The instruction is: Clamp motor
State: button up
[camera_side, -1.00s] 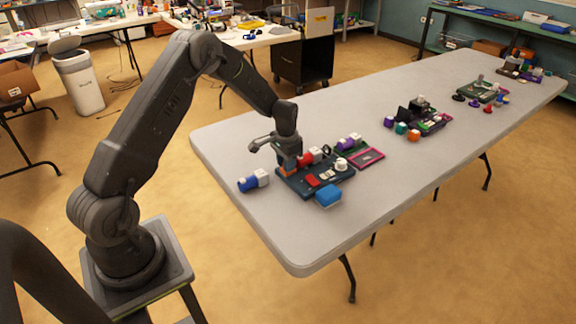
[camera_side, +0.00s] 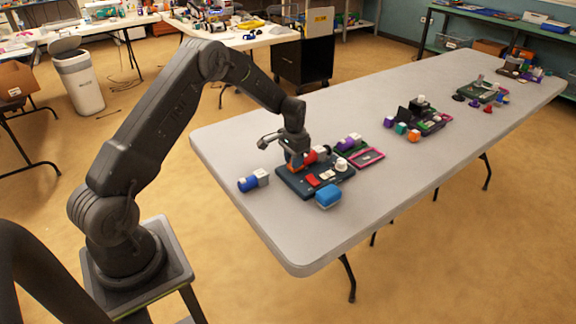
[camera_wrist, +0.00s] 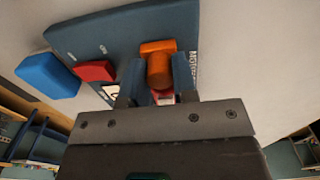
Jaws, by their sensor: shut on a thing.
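The dark blue board (camera_side: 300,187) lies on the near end of the table. My gripper (camera_side: 297,161) is low over its back left part. In the wrist view, an orange T-shaped clamp handle (camera_wrist: 158,62) stands by the "MOTOR" lettering on the board (camera_wrist: 90,38). My gripper (camera_wrist: 160,92) is shut on the handle's near end, though the fingertips are partly hidden. A red piece with a white end (camera_side: 314,156), perhaps the motor, is beside my gripper. Its seating is hidden.
A red switch (camera_wrist: 95,71) and a blue block (camera_wrist: 47,75) are left of the handle in the wrist view. A blue-and-white cylinder (camera_side: 252,181) lies left of the board. A pink-edged board (camera_side: 368,157) is to its right.

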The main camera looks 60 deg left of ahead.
jog(key=o, duration=0.5)
jog(key=shift+r, duration=3)
jog(key=shift+d+r, duration=0.1)
jog(key=shift+r, duration=0.15)
jog(key=s+d+r+t, duration=0.1)
jog(key=s+d+r, duration=0.5)
jog(key=r, duration=0.3)
jog(key=s+d+r+t, duration=0.2)
jog(key=s+d+r, duration=0.35)
jog(key=r, duration=0.45)
jog(key=s+d+r+t, duration=0.1)
jog(key=s+d, duration=0.3)
jog(key=s, duration=0.5)
jog(key=s+d+r+t, duration=0.1)
jog(key=s+d, duration=0.3)
jog(key=s, duration=0.5)
jog(key=shift+d+t, duration=0.25)
jog(key=shift+t, duration=0.05)
